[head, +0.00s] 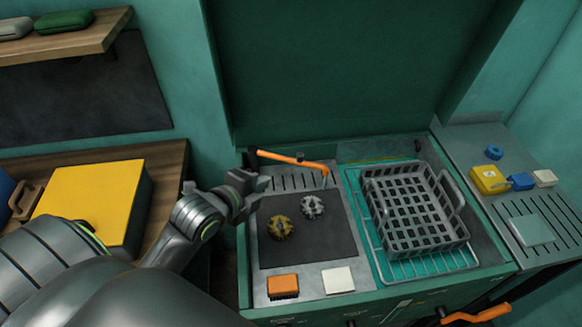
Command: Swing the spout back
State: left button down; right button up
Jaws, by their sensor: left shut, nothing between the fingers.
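The spout (292,160) looks like the thin orange arm at the back of the green-framed unit. It runs from a dark pivot at the back left towards the right, and its tip bends down over the slotted grey plate. My left gripper (259,187) is at the unit's left edge, in front of and just below the spout's pivot end. It appears apart from the spout, and it is shut with nothing in it. My right gripper is out of view.
A grey basket (412,210) stands on a wire rack to the right. A yellow box (88,203) sits on the wooden bench at left.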

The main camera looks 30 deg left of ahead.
pick_arm(q)
jog(key=w, duration=0.1)
jog(key=p, duration=0.2)
send_near(298, 159)
notch_tip(298, 159, down, 3)
jog(key=w, duration=0.2)
jog(key=w+p, duration=0.1)
jog(key=w, duration=0.2)
jog(key=shift+d+r, duration=0.1)
jog(key=shift+d, duration=0.05)
jog(key=shift+w, duration=0.35)
jog(key=w, duration=0.6)
jog(key=shift+a+b, duration=0.35)
